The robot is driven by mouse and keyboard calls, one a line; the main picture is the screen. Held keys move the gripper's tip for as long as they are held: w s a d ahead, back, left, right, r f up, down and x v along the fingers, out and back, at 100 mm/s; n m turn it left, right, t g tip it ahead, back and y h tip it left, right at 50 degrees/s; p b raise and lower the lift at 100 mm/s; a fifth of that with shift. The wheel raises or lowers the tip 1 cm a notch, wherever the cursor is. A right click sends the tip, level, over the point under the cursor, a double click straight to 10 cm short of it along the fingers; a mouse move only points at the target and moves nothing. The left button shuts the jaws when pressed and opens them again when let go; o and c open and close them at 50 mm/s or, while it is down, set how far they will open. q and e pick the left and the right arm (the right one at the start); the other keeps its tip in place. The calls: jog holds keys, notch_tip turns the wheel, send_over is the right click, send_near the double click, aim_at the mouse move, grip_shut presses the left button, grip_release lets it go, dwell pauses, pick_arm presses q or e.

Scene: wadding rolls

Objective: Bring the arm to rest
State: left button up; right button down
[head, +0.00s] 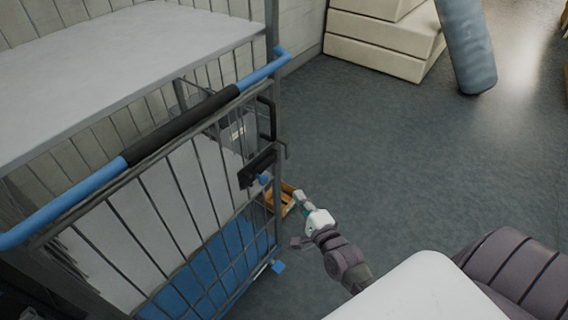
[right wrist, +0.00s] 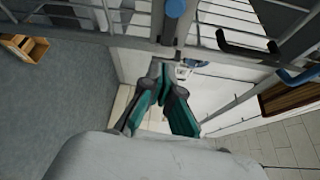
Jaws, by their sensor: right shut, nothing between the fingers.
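My right gripper (head: 299,198) is in the middle of the head view, just right of the wire cage trolley (head: 195,166). It is shut and empty. In the right wrist view its dark and teal fingers (right wrist: 160,72) meet at the tips, below the trolley's grey bars and a blue knob (right wrist: 175,8). I cannot tell whether the fingertips touch the trolley. My right arm reaches in from the lower right of the head view. My left gripper is not in view.
The trolley has a blue and black handle (head: 185,122) and a dark latch (head: 259,165). A wooden crate (head: 285,193) sits on the floor behind my gripper. Cream blocks (head: 375,38) and a blue-grey roll (head: 466,45) stand farther back. The floor to the right is clear.

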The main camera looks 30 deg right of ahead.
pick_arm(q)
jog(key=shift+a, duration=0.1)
pick_arm(e)
jog(key=s+a+f+n+g+y, duration=0.1)
jog(key=s+a+f+n+g, duration=0.25)
jog(key=f, duration=0.65)
jog(key=s+f+n+g, duration=0.2)
jog(key=s+f+n, duration=0.2)
jog(key=s+f, duration=0.45)
jog(key=s+a+f+n+g+y, duration=0.1)
jog(key=s+a+f+n+g, duration=0.2)
jog(key=f, duration=0.8)
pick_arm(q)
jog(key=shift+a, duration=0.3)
pick_arm(e)
jog(key=s+f+n+g, duration=0.4)
jog(key=s+f+n, duration=0.2)
jog(key=s, duration=0.6)
jog(key=s+a+f+n+g, duration=0.1)
jog(key=s+f+n+g, duration=0.3)
jog(key=s, duration=0.9)
notch_tip(320, 180, down, 3)
jog(key=n, duration=0.2)
jog(key=shift+s+a+n, duration=0.25)
jog(key=shift+s+n, duration=0.05)
jog(key=shift+n, duration=0.05)
